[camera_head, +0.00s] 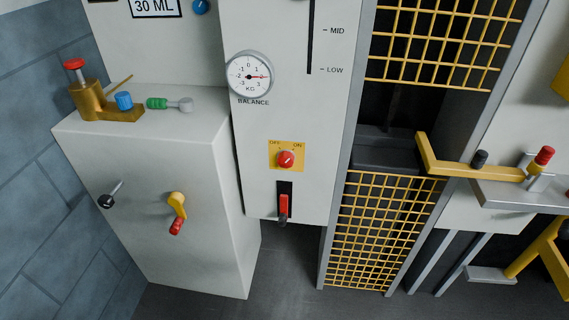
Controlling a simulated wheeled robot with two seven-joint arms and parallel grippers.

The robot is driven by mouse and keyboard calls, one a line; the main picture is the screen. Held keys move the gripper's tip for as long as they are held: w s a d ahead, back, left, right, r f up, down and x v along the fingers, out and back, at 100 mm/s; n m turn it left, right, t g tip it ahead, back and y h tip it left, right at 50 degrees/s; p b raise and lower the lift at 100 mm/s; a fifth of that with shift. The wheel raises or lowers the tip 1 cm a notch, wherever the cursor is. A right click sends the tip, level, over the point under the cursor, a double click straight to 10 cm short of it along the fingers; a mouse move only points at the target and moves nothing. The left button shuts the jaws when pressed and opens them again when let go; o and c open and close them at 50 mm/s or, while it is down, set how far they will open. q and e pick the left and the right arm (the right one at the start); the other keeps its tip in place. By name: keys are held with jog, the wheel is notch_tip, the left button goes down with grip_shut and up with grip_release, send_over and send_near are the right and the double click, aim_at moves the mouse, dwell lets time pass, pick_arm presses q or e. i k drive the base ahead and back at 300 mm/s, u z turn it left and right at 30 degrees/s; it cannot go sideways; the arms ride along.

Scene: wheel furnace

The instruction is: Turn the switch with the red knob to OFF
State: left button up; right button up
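The switch's red knob (286,159) sits on a yellow plate (273,147) on the light grey panel at the centre of the head view. The plate reads OFF at its upper left and ON at its upper right. A pale mark on the knob seems to point up and right, toward ON. Neither of my grippers shows in this view, and nothing covers the switch.
Below the switch is a red lever (283,205) in a dark slot. Above it is a round balance dial (249,76). A yellow grid (383,225) stands right. A grey cabinet (150,160) with a yellow crank (177,205) stands left. Space before the switch looks clear.

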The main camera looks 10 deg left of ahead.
aim_at(286, 158)
jog(key=u, duration=1.15)
jog(key=k, duration=0.65)
jog(key=z, duration=1.6)
jog(key=i, duration=0.5)
